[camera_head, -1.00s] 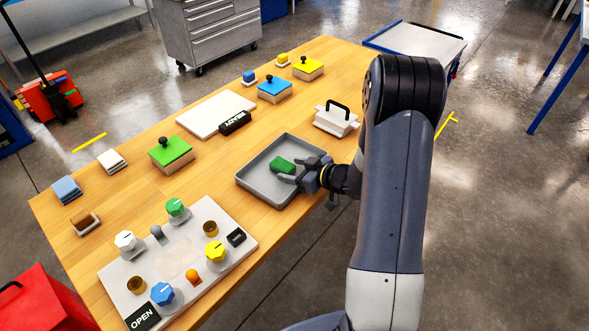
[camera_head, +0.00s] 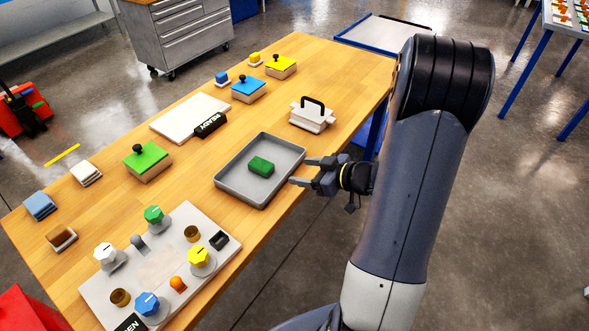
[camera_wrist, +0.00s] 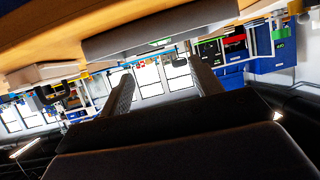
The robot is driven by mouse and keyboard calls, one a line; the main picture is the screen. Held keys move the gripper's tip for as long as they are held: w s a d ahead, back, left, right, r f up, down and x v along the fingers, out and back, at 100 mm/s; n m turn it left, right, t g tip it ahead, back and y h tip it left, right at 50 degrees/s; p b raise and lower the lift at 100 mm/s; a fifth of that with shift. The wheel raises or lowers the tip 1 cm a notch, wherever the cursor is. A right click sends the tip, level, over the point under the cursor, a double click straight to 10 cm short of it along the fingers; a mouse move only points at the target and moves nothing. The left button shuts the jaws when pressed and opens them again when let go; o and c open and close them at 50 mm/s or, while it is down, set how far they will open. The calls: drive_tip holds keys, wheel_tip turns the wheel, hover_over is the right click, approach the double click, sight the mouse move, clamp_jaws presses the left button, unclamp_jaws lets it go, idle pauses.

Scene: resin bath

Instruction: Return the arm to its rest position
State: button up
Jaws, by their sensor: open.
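My gripper (camera_head: 306,171) is open and empty at the right edge of the grey tray, in the head view. Its two fingers point left toward the tray (camera_head: 230,184). A green block (camera_head: 261,165) lies in the tray, apart from the fingers. In the wrist view my open fingers (camera_wrist: 160,88) stand apart with nothing between them. The tray's side (camera_wrist: 150,32) and the table edge show upside down above them. My arm runs down the right side of the head view.
The wooden table (camera_head: 330,70) holds a control panel (camera_head: 150,270) with coloured knobs, a green-topped block (camera_head: 147,160), a white board (camera_head: 180,118) and a white handled block (camera_head: 312,116). A blue-framed cart (camera_head: 385,35) stands behind. Open floor lies right of the arm.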

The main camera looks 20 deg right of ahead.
sight(268, 168)
drive_tip(key=shift+s+d+r, duration=0.15)
drive_tip(key=shift+s, duration=0.1)
drive_tip(key=shift+w, duration=0.1)
drive_tip(key=x, duration=1.2)
drive_tip(key=shift+a+f, duration=0.25)
drive_tip(key=shift+f, duration=0.05)
drive_tip(key=r, duration=0.3)
drive_tip(key=shift+d, duration=0.2)
drive_tip(key=shift+r, duration=0.3)
